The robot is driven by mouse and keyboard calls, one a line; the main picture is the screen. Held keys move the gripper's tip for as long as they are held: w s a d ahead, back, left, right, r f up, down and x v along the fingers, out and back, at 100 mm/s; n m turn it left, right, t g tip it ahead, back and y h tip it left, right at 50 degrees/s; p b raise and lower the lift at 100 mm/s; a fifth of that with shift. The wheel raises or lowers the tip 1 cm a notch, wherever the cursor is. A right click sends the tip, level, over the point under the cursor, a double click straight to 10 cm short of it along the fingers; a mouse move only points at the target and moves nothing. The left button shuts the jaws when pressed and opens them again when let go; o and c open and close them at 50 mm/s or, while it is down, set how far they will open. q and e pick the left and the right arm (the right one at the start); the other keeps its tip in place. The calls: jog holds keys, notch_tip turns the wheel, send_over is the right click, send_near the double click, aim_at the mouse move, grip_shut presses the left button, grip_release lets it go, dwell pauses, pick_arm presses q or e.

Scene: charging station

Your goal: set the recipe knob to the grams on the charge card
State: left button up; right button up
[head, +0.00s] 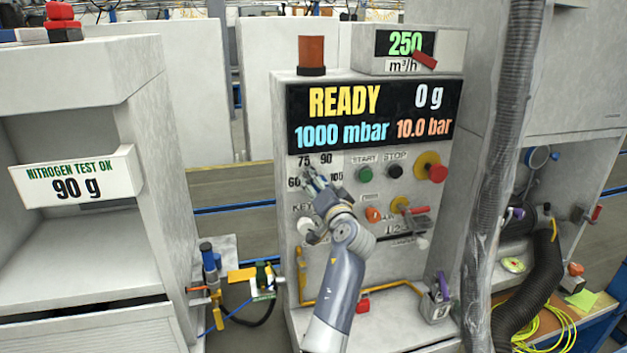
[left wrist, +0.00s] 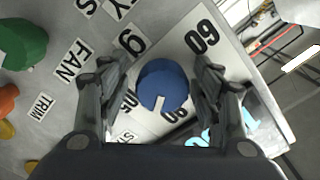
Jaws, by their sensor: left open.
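The charge card (head: 80,183) at the left of the head view reads "NITROGEN TEST OK 90 g". My left gripper (head: 314,184) is at the recipe dial on the grey panel, over the marks 60, 75, 90 and 105. The blue recipe knob (left wrist: 163,85) sits between its two open fingers in the left wrist view, with a gap visible on both sides. The knob is hidden behind the gripper in the head view. I cannot make out which mark the knob points to. My right gripper is not in view.
The display (head: 370,115) reads READY, 0 g, 1000 mbar and 10.0 bar. Start and stop buttons, a red emergency button (head: 437,173) and a red-handled switch (head: 414,211) lie right of the dial. A wrapped hose (head: 500,170) hangs right of the panel.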

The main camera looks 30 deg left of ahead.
pick_arm(q)
jog(key=shift+s+d+r, duration=0.2)
jog(key=shift+d+r, duration=0.05)
jog(key=shift+d, duration=0.2)
jog(key=shift+c, duration=0.5)
jog(key=c, duration=1)
jog(key=shift+o, duration=0.2)
jog(key=n+b, duration=0.2)
jog(key=b, duration=0.2)
jog(key=n+b, duration=0.2)
jog(key=b, duration=0.2)
jog(key=shift+s+a+f+n+b, duration=0.1)
jog(key=shift+f+n+b, duration=0.05)
jog(key=shift+n+b, duration=0.45)
jog(key=shift+b, duration=0.05)
jog(key=shift+r+n+b, duration=0.25)
jog(key=shift+n+b, duration=0.05)
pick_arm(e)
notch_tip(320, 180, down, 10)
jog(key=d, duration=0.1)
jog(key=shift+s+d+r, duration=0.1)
